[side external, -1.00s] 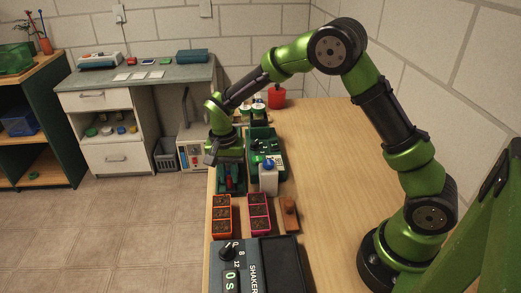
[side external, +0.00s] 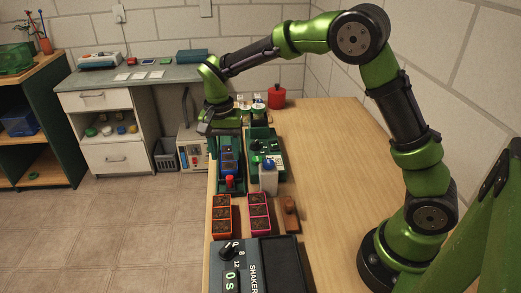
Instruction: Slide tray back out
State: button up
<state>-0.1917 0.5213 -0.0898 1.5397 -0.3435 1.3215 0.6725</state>
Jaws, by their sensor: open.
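My gripper (side external: 221,132) is dark, points down and is over the far end of a narrow dark green tray-like unit (side external: 239,187) at the bench's left edge. It is open; its fingertips are small and partly hidden, and I cannot tell whether they touch the unit. Blue pieces (side external: 229,167) lie in the unit, and a red knob-like piece (side external: 230,181) stands at its near end. Two planters with dark soil cells, one orange (side external: 222,234) and one pink (side external: 268,227), stand nearer. I cannot tell which of these is the task's tray.
A brown wooden block (side external: 291,214) and a shaker (side external: 240,265) are nearer. A red pot (side external: 277,98) stands behind. The bench's right side is clear.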

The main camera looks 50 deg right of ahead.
notch_tip(320, 180, up, 9)
jog(key=shift+w+a+f, duration=0.15)
dwell(0.4)
jog(key=s+d+r+n+t+y, duration=0.1)
jog(key=s+r+n+t, duration=0.1)
jog(key=s, duration=0.9)
jog(key=s+d+r+n+t+y, duration=0.1)
jog(key=s+n+t, duration=0.3)
jog(key=s, duration=0.7)
jog(key=shift+d+r+n+t, duration=0.15)
jog(key=shift+r+n+t, duration=0.25)
jog(key=shift+t, duration=0.4)
jog(key=shift+s, duration=0.1)
